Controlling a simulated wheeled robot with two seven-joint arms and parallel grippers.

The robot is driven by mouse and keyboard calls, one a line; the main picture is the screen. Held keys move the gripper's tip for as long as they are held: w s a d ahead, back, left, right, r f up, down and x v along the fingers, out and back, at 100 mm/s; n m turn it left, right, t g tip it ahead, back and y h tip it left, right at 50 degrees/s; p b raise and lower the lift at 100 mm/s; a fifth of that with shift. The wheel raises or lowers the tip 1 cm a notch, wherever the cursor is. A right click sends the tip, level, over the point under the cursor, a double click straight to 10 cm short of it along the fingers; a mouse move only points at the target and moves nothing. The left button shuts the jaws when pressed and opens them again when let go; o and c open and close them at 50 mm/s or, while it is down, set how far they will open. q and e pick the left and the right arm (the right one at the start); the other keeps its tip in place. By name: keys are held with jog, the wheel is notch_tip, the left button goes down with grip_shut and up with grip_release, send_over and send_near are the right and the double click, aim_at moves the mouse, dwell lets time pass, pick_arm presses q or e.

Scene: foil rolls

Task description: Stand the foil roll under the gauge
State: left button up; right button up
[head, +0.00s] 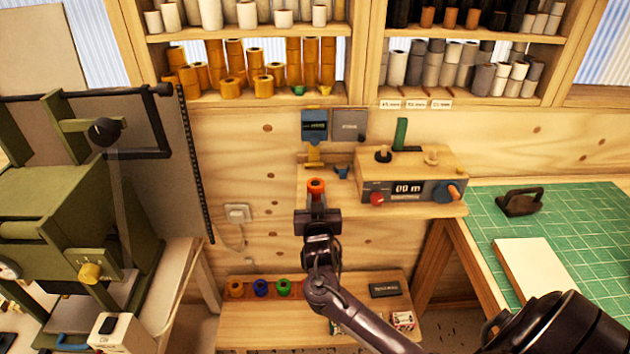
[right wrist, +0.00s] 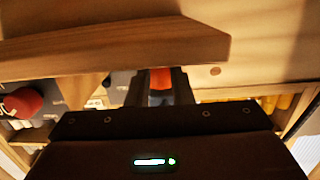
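The foil roll (head: 316,186) is a short orange-red cylinder with a dark hole in its top. My right gripper (head: 316,202) is shut on it and holds it upright at the front of the small wooden shelf. In the right wrist view the roll (right wrist: 160,78) shows red between the two dark fingers. The gauge (head: 314,124) seems to be the blue box on the wall, with a yellow part (head: 313,155) below it, behind and above the roll. I cannot tell whether the roll touches the shelf. My left gripper is not in view.
A wooden console (head: 410,178) with a display and knobs stands right of the roll. Low down, a bench (head: 250,325) holds orange, blue and green rolls. A green press (head: 60,220) fills the left; a green cutting mat (head: 590,235) lies right. Roll shelves run above.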

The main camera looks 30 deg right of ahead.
aim_at(315, 185)
jog(key=shift+r+b+x, duration=0.15)
jog(key=shift+b+x, duration=0.65)
jog(key=shift+x, duration=0.65)
jog(key=shift+r+b+x, duration=0.15)
jog(key=shift+b+x, duration=0.6)
jog(key=shift+x, duration=0.75)
jog(key=shift+r+b+x, duration=0.15)
jog(key=shift+b+x, duration=0.65)
jog(key=shift+x, duration=0.65)
jog(key=shift+p+v, duration=0.95)
jog(key=shift+v, duration=0.05)
jog(key=shift+f+p+v, duration=0.2)
jog(key=shift+p+v, duration=1.1)
jog(key=shift+v, duration=0.7)
jog(key=shift+s+a, duration=0.3)
jog(key=shift+s, duration=0.15)
jog(key=shift+f, duration=0.1)
jog(key=shift+f, duration=0.1)
